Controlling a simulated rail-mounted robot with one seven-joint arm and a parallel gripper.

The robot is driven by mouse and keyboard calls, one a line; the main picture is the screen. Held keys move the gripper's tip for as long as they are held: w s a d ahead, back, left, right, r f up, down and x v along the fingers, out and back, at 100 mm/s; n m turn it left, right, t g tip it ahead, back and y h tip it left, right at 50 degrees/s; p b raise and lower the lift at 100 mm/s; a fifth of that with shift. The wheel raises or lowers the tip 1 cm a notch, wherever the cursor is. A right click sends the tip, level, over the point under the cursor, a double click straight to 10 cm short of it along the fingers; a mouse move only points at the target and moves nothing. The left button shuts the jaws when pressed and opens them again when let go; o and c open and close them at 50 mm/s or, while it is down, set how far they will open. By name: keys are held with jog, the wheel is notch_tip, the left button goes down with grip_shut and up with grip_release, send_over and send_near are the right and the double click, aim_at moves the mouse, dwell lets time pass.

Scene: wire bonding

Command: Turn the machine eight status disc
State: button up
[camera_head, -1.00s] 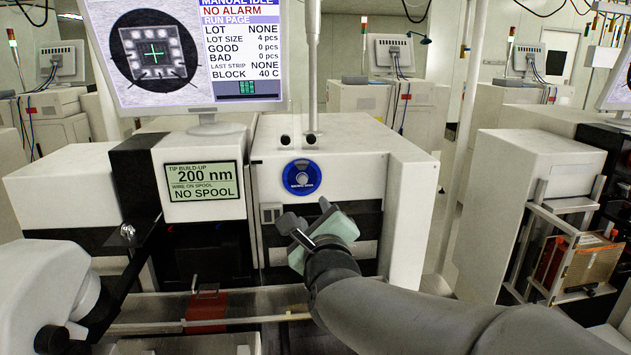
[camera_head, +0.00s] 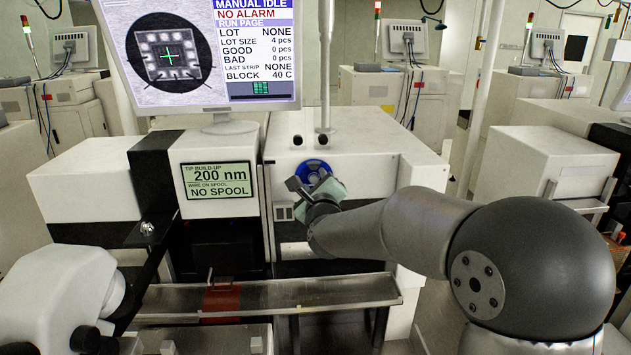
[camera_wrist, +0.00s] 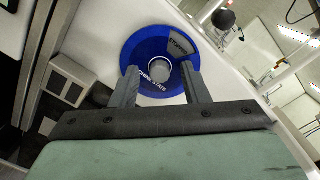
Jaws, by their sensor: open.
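The blue status disc (camera_head: 314,170) is on the white front panel of the machine, partly hidden by my gripper in the head view. My gripper (camera_head: 305,185) is right in front of the disc. In the wrist view my gripper (camera_wrist: 160,82) is open, with one finger on each side of the knob. I cannot tell whether the fingers touch it.
A monitor (camera_head: 210,50) stands above the machine, and a display (camera_head: 218,180) reading "NO SPOOL" is left of the disc. A metal rail (camera_head: 340,290) with a red block (camera_head: 222,300) lies below. A white microscope-like part (camera_head: 65,285) is at lower left.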

grip_shut()
jog(key=shift+f+n+b, duration=0.15)
jog(key=shift+n+b, duration=0.15)
jog(key=shift+b, duration=0.3)
